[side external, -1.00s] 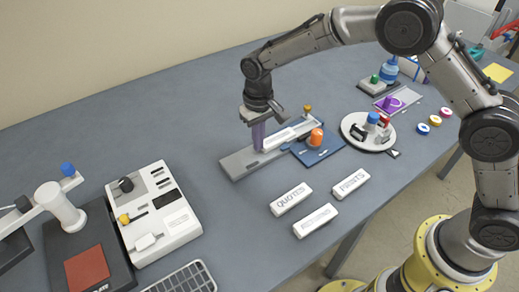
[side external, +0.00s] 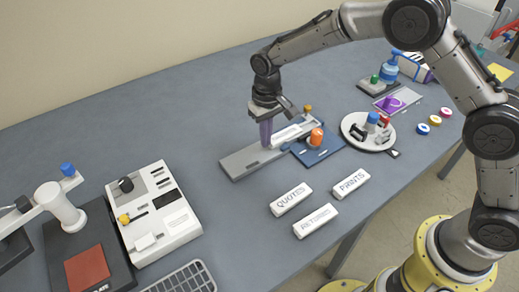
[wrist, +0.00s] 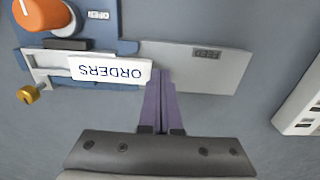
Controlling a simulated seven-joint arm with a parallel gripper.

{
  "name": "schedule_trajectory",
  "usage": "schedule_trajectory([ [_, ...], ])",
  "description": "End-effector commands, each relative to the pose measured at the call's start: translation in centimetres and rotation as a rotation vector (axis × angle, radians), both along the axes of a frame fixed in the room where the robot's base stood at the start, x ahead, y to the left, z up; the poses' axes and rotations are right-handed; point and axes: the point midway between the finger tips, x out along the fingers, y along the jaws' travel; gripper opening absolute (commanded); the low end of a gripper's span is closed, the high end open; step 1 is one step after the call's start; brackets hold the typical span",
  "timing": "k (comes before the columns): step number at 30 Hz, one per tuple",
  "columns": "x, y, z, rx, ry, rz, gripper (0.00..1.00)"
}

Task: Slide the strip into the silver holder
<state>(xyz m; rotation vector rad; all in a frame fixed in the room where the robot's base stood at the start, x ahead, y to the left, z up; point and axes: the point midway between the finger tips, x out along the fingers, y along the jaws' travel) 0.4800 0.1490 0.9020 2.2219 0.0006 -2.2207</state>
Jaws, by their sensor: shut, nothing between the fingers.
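In the side external view the strip (side external: 287,134) lies just right of the fingers. My gripper (wrist: 157,76) has long purple fingers that are shut and empty. Their tips are at the strip's right end in the wrist view and look to be touching it. My gripper also shows in the side external view (side external: 266,146), low over the plate.
An orange knob (side external: 316,137) on a blue base stands beside the holder. The bare grey plate (side external: 238,164) extends left. Loose white label strips (side external: 291,199) lie in front. A white machine (side external: 155,215) stands left, and a round tray (side external: 352,122) right.

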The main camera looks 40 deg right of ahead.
Motion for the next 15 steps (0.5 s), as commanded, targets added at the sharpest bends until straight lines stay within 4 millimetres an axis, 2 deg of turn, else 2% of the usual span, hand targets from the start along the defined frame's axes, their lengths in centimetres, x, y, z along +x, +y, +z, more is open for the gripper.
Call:
schedule_trajectory([
  [15,-0.02,-0.45,-0.01,0.0,0.001,-0.001,0.0],
])
